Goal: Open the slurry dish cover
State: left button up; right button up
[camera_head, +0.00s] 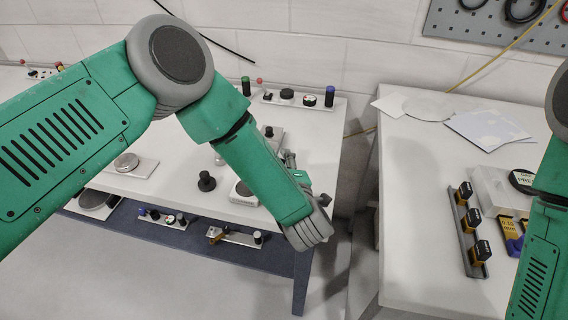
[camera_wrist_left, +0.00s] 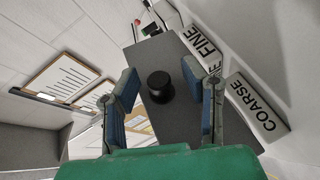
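In the left wrist view a black round knob (camera_wrist_left: 160,85) stands on a dark grey flat surface (camera_wrist_left: 154,51); I cannot tell for sure whether this is the slurry dish cover. My left gripper (camera_wrist_left: 159,72) is open, its two blue-padded fingers on either side of the knob with a gap on each side. In the head view my left forearm reaches over the right part of the left table and hides most of the gripper. A black knob (camera_head: 206,181) and a round dish-like piece (camera_head: 243,191) stand to its left. My right gripper is outside the views.
The left table (camera_head: 225,209) also holds a flat plate with a round disc (camera_head: 127,162) and a rear strip of knobs (camera_head: 287,95). A lower shelf carries more fittings. The right table (camera_head: 420,215) holds black-topped blocks in a rack (camera_head: 472,238). FINE (camera_wrist_left: 206,47) and COARSE (camera_wrist_left: 257,105) labels lie close by.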

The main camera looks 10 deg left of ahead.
pick_arm(q)
jog(key=v, duration=1.2)
jog(key=shift+f, duration=0.1)
